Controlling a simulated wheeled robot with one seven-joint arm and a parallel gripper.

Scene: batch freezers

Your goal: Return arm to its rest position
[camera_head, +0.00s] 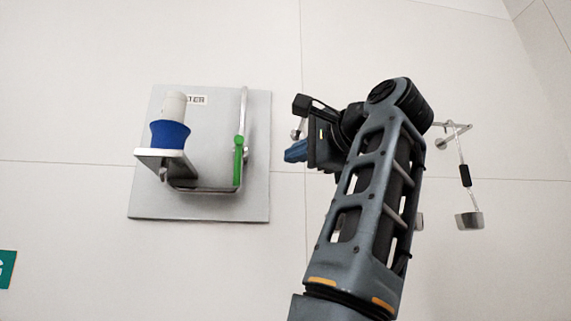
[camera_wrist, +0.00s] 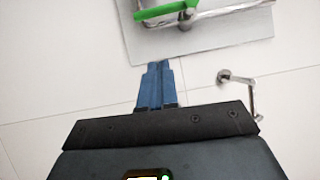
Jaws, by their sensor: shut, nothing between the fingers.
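My arm rises in front of the wall in the head view, bent at the elbow. My gripper (camera_head: 291,153) has blue fingers and points left toward the wall panel, apart from it. In the wrist view my gripper (camera_wrist: 159,66) shows its two blue fingers side by side, shut and empty. The fingertips lie just below the lower edge of the grey panel (camera_wrist: 200,42) in that picture.
A grey wall panel (camera_head: 200,206) carries a blue and white fitting (camera_head: 170,134) on a bracket and a green-handled lever (camera_head: 238,160). A metal bracket with a hanging black-gripped handle (camera_head: 465,176) is right of my arm. A green sign (camera_head: 7,268) is at far left.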

